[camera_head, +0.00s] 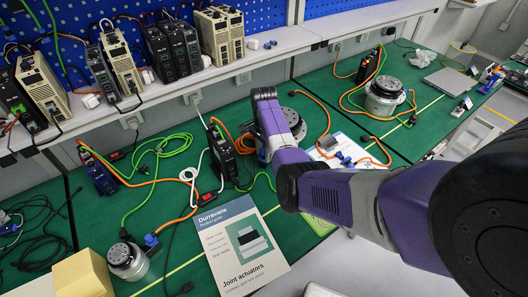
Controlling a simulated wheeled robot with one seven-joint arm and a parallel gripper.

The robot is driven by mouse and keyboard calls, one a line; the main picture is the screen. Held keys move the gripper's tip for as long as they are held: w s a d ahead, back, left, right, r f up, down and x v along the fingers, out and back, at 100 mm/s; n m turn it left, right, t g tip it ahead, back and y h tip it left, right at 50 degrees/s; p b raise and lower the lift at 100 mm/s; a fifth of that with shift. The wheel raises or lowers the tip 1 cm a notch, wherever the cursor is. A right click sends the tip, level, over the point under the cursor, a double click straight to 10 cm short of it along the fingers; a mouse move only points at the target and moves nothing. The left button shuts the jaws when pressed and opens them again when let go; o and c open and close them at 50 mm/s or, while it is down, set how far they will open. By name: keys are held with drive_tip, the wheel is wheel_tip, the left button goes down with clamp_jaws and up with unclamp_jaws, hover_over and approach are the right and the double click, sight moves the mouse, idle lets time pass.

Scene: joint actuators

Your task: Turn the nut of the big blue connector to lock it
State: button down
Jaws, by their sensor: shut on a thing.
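A small blue connector (151,240) on an orange cable sits beside a smaller round actuator (126,258) at the front left. Small blue parts (345,160) lie on a white sheet right of the wrist.
A "Durravane" joint actuators guide (238,245) lies at the front middle. Another actuator (384,97) is at the right. A shelf (180,83) with drives runs behind. A yellow block (78,274) is front left.

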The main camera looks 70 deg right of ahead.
drive_tip(key=shift+r+m, duration=0.1)
drive_tip(key=shift+m, duration=1.1)
drive_tip(key=c, duration=0.9)
unclamp_jaws()
drive_tip(key=shift+c, duration=0.2)
drive_tip(key=shift+r, duration=3.85)
